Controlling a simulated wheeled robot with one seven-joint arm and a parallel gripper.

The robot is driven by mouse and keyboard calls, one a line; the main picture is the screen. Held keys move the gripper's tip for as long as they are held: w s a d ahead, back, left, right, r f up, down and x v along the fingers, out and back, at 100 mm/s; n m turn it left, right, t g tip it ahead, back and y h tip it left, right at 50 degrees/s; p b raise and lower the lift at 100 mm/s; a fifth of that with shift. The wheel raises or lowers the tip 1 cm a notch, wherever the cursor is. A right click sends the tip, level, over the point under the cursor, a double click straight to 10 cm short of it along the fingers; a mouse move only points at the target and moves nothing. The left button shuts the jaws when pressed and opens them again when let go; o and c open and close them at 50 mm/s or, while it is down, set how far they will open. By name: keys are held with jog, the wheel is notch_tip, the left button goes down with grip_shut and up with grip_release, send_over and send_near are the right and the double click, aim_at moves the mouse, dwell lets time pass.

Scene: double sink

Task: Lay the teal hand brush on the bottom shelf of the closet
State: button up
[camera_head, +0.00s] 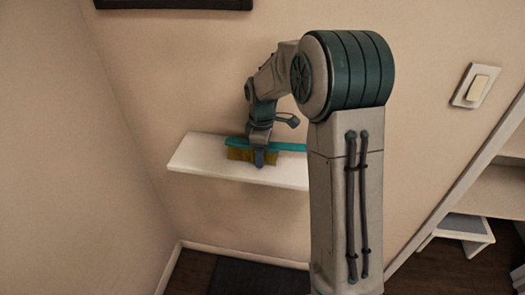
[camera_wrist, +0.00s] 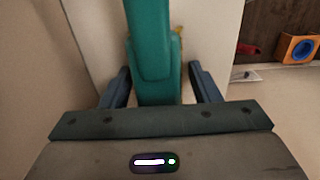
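The teal hand brush (camera_head: 290,147) with yellowish bristles (camera_head: 239,154) lies on a white wall shelf (camera_head: 205,157). In the wrist view its teal body (camera_wrist: 153,45) runs up the middle between my two fingers. My gripper (camera_head: 259,158) is over the brush at the shelf; it also shows in the wrist view (camera_wrist: 160,75). The fingers stand on both sides of the brush, open, with a narrow gap visible, clearer on the right. My arm hides the right end of the brush and shelf. A pale closet-like opening with shelves (camera_head: 492,192) is at the right edge, partly cut off.
A light switch (camera_head: 477,86) is on the wall at right. A small white stand (camera_head: 462,229) sits low by the opening. The wrist view shows an orange box with a blue ring (camera_wrist: 298,48) and a red item (camera_wrist: 248,49) on the floor side.

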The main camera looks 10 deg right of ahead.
jog(key=shift+r+p, duration=0.4)
jog(key=shift+r, duration=0.1)
notch_tip(320, 180, up, 11)
jog(key=shift+r+b, duration=0.1)
jog(key=shift+b, duration=0.25)
jog(key=s+d+f+m+t, duration=0.1)
jog(key=s+m, duration=1.1)
jog(key=s, duration=1.3)
jog(key=shift+s+d+m+t, duration=0.2)
jog(key=shift+d+m+t, duration=0.25)
jog(key=shift+t, duration=0.55)
jog(key=shift+s+d+f+m, duration=0.15)
jog(key=shift+s+f+m, duration=0.1)
jog(key=shift+s+f, duration=0.1)
jog(key=c, duration=0.4)
